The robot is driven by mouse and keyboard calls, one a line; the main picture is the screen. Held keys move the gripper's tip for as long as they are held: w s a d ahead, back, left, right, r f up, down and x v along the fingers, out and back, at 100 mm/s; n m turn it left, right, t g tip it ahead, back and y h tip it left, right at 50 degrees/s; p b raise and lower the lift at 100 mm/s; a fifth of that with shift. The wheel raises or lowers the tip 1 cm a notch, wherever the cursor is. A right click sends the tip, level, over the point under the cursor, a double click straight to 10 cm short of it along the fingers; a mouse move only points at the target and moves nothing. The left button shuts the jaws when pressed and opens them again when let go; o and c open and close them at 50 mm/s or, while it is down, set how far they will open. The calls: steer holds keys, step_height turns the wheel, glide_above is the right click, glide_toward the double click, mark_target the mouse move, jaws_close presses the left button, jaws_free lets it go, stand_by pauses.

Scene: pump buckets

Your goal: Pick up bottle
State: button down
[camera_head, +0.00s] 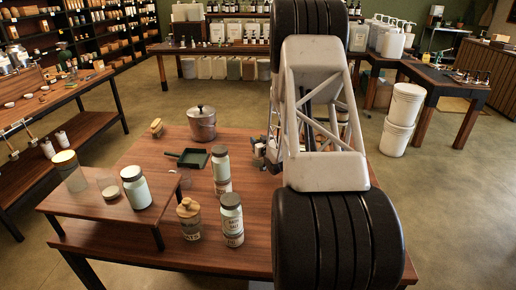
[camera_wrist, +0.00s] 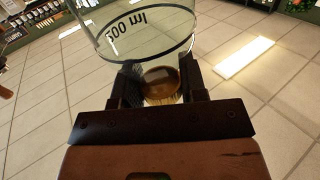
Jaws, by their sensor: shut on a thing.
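A wooden-lidded jar (camera_head: 190,219) stands beside the front one. In the wrist view my gripper (camera_wrist: 162,78) is shut, with a round brown wooden-looking thing with pale bristles (camera_wrist: 161,82) between its dark fingers. A clear glass vessel marked in ml (camera_wrist: 140,38) shows just beyond the fingertips; I cannot tell whether it touches them. In the head view my arm hides the gripper.
A low riser (camera_head: 95,207) with glasses takes the left. Small items crowd beside my arm. White buckets (camera_head: 402,110) stand on the floor right.

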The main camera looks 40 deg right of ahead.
steer(key=shift+r, duration=1.1)
steer(key=shift+s+a+r, duration=0.2)
steer(key=shift+s+r, duration=0.15)
steer(key=shift+r, duration=0.35)
steer(key=s+a+r, duration=0.1)
steer(key=s+a, duration=0.7)
steer(key=s, duration=0.4)
steer(key=shift+s+a+r, duration=0.2)
steer(key=shift+s, duration=0.2)
